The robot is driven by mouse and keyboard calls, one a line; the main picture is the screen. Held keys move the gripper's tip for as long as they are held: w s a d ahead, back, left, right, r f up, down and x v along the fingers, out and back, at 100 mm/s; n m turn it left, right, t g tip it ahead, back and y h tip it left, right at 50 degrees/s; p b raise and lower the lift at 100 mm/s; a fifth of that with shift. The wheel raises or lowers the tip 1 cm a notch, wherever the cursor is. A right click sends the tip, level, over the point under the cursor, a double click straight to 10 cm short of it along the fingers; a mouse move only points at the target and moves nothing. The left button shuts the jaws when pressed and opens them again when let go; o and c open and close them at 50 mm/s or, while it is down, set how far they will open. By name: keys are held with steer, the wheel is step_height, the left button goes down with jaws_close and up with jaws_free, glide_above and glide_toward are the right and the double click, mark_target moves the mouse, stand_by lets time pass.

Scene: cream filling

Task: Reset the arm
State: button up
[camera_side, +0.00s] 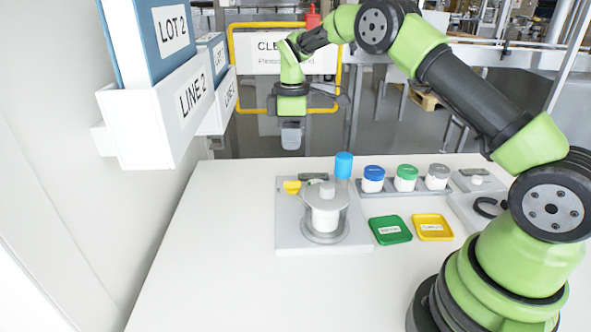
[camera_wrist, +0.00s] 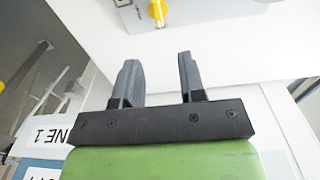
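My green arm rises from the right side of the white table and bends over to the left. My gripper (camera_side: 291,138) hangs pointing down beyond the table's far edge, in front of the yellow-framed sign. It is well apart from the things on the table. In the wrist view my gripper (camera_wrist: 157,78) has its two dark fingers spread apart with nothing between them. The white tabletop (camera_wrist: 230,55) shows beyond the fingers.
A grey station with a white vessel (camera_side: 324,218) and blue-topped cylinder (camera_side: 344,165) stands on the table (camera_side: 220,285). Beside it are lidded jars (camera_side: 405,178), a green tray (camera_side: 390,229) and a yellow tray (camera_side: 432,227). LINE 2 bin (camera_side: 165,115) hangs left. The table's front left is clear.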

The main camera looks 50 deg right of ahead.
steer(key=s+a+r+m+t, duration=0.2)
steer(key=s+a+r+m, duration=0.1)
steer(key=s+r, duration=0.4)
steer(key=s+a+r+m+t, duration=0.25)
steer(key=s+r, duration=0.25)
steer(key=r, duration=0.5)
steer(key=s+a+m+t+y, duration=0.1)
steer(key=s+a+m, duration=0.1)
steer(key=s, duration=0.6)
steer(key=s+a+m+t+y, duration=0.1)
steer(key=s+a+m, duration=0.1)
steer(key=s+m, duration=0.3)
steer(key=s, duration=0.3)
steer(key=shift+a+f, duration=0.25)
steer(key=shift+t, duration=0.25)
